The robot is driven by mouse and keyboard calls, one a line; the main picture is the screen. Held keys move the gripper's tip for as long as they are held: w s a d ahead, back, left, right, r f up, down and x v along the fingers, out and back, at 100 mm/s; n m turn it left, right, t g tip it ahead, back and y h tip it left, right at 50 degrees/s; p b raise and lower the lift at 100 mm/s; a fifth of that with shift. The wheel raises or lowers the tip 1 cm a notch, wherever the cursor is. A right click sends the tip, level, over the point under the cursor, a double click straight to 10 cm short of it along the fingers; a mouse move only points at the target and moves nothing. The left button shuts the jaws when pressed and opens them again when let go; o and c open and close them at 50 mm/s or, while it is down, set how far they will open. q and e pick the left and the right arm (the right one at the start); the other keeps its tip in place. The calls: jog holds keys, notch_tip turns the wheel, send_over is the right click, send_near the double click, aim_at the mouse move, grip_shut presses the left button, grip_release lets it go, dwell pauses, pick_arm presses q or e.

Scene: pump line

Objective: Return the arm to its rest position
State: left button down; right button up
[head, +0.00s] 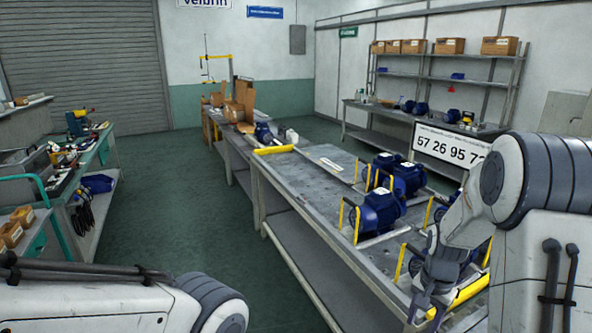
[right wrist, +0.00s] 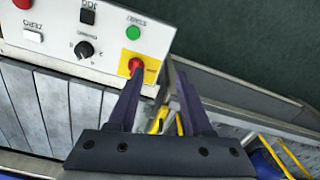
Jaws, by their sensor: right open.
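My right arm comes in from the right in the head view, bent down over the near end of the pump line. My right gripper (head: 426,308) hangs beside the line's yellow end bar (head: 470,292). In the right wrist view the same gripper (right wrist: 157,80) has its two dark fingers apart with nothing between them. A control panel (right wrist: 90,22) lies beyond the fingertips. Its red knob on a yellow plate (right wrist: 150,75) shows just past the left fingertip; contact cannot be told. My left arm shows at the bottom left of the head view, its gripper out of the picture.
The line's table (head: 318,190) carries several blue pumps (head: 380,212) between yellow posts. A cluttered workbench (head: 92,165) stands at the left. Shelving with boxes (head: 450,46) is at the back right. The green floor (head: 185,200) between bench and line is clear.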

jog(key=s+a+r+n, duration=0.1)
jog(key=a+r+n, duration=0.2)
jog(key=a, duration=0.3)
jog(key=s+a+r+n, duration=0.2)
jog(key=a, duration=0.5)
jog(key=s+a+r+n, duration=0.3)
jog(key=s+a+n, duration=0.3)
jog(key=s, duration=0.3)
jog(key=s+a+r+n+y, duration=0.1)
jog(key=s+a+r+n, duration=0.1)
jog(key=s+a+n, duration=0.5)
jog(key=s+a, duration=0.1)
jog(key=s, duration=0.2)
jog(key=shift+r, duration=0.4)
jog(key=shift+d, duration=0.15)
